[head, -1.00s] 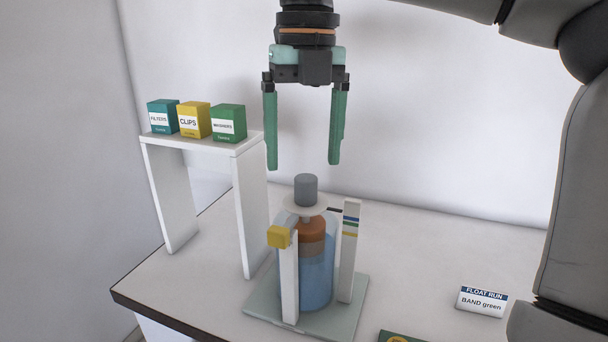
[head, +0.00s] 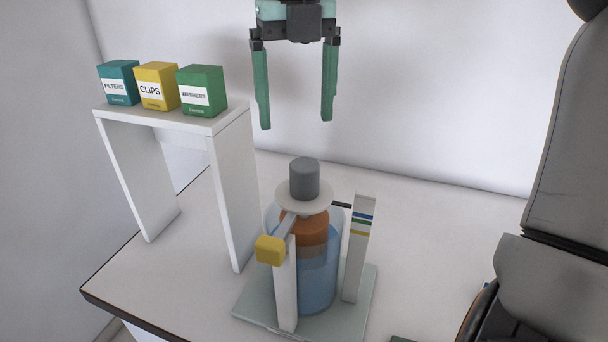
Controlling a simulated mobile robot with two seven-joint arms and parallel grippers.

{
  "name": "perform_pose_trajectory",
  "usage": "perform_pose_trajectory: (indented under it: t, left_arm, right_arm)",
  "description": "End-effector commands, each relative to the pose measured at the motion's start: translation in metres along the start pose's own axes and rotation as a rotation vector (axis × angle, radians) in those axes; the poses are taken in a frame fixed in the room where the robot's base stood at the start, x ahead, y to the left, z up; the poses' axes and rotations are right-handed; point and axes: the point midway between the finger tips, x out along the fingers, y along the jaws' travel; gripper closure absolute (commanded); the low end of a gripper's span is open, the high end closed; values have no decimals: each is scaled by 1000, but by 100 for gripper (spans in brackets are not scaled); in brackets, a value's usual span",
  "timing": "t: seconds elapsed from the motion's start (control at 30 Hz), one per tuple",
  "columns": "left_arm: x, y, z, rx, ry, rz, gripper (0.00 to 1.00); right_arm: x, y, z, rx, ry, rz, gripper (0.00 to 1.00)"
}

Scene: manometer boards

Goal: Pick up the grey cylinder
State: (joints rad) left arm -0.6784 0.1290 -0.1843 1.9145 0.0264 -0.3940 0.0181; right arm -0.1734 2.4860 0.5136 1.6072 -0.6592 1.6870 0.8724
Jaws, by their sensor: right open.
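The grey cylinder (head: 304,178) stands upright on a white round disc (head: 303,197). The disc sits on top of an orange float (head: 305,230) in a clear vessel of blue liquid (head: 317,280). My right gripper (head: 296,122) hangs above the cylinder in the head view, fingers pointing down. Its two green fingers are spread wide with nothing between them. The fingertips look higher than the cylinder's top and apart from it. My left gripper is not in view.
Two white posts flank the vessel; the right post (head: 359,250) has coloured bands, and a yellow block (head: 270,250) is by the left one. A white shelf (head: 160,122) at left carries three boxes: FILTERS (head: 118,84), CLIPS (head: 157,88) and WASHERS (head: 202,92).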

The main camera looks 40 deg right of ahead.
Motion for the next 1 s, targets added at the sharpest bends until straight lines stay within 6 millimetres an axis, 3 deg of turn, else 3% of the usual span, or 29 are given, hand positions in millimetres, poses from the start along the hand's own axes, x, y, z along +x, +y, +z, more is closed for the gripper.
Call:
perform_pose_trajectory:
  t: [0.1,0.47,0.7,1.0]
  left_arm:
    - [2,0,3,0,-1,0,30]
    - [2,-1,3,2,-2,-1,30]
    - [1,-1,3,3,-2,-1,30]
    - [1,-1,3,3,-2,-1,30]
  right_arm:
    - [24,-1,-1,-2,4,0,12]
    - [56,-4,-3,0,4,1,12]
    - [89,-8,-7,0,4,0,12]
    - [96,-8,-6,1,1,1,12]
